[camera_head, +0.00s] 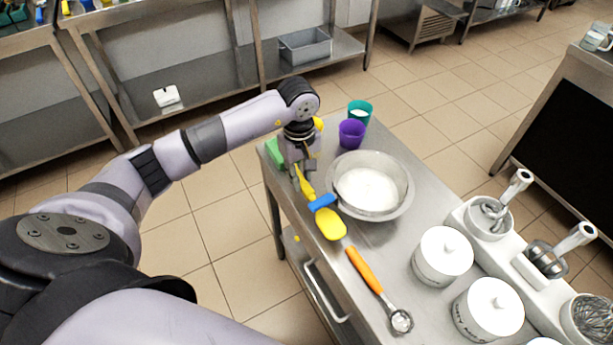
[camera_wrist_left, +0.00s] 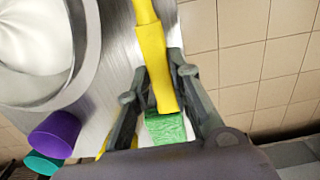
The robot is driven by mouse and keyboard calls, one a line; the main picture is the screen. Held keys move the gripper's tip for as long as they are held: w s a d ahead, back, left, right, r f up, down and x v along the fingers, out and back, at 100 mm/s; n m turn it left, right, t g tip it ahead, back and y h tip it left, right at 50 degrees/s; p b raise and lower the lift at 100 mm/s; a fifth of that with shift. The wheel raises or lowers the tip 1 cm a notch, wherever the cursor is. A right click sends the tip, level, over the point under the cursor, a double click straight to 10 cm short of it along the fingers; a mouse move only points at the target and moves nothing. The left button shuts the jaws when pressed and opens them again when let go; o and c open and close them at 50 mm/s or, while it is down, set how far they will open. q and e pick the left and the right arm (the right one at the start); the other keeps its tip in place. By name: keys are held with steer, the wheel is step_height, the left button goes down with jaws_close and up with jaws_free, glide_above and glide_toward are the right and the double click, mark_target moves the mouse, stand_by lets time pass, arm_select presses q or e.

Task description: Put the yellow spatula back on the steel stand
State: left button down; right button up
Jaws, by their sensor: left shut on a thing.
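The yellow spatula (camera_head: 331,226) has its broad head over the steel table, with its handle running up to my left gripper (camera_head: 302,171). In the left wrist view the yellow handle (camera_wrist_left: 152,48) lies between the two fingers of the left gripper (camera_wrist_left: 157,86), which is shut on it. A blue piece (camera_head: 322,202) shows across or under the spatula's neck; I cannot tell if it is part of it. I cannot make out a separate steel stand; the steel table (camera_head: 307,247) is what shows. My right gripper is not in view.
A steel bowl (camera_head: 343,208) with white contents is right of the spatula. Purple (camera_head: 351,133) and teal (camera_head: 360,111) cups stand behind it. A green block (camera_wrist_left: 167,128) is by the table edge. An orange-handled scoop (camera_head: 364,270) and white canisters (camera_head: 442,257) are nearer.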

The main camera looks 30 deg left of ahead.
arm_select(q)
steer(key=shift+w+d, duration=0.2)
steer(key=shift+w, duration=0.15)
steer(key=shift+w+d+f+p, duration=0.15)
steer(key=shift+f+p, duration=0.25)
steer(key=shift+f, duration=0.5)
steer(key=shift+w+d+f+p, duration=0.15)
steer(key=shift+f+p, duration=0.25)
steer(key=shift+f, duration=0.45)
steer(key=shift+a, duration=0.1)
steer(key=shift+f, duration=0.1)
steer(key=shift+f+b, duration=0.55)
steer(key=shift+b, duration=0.25)
steer(key=c, duration=1.5)
jaws_free()
steer(key=shift+r, duration=0.1)
steer(key=shift+o, duration=0.2)
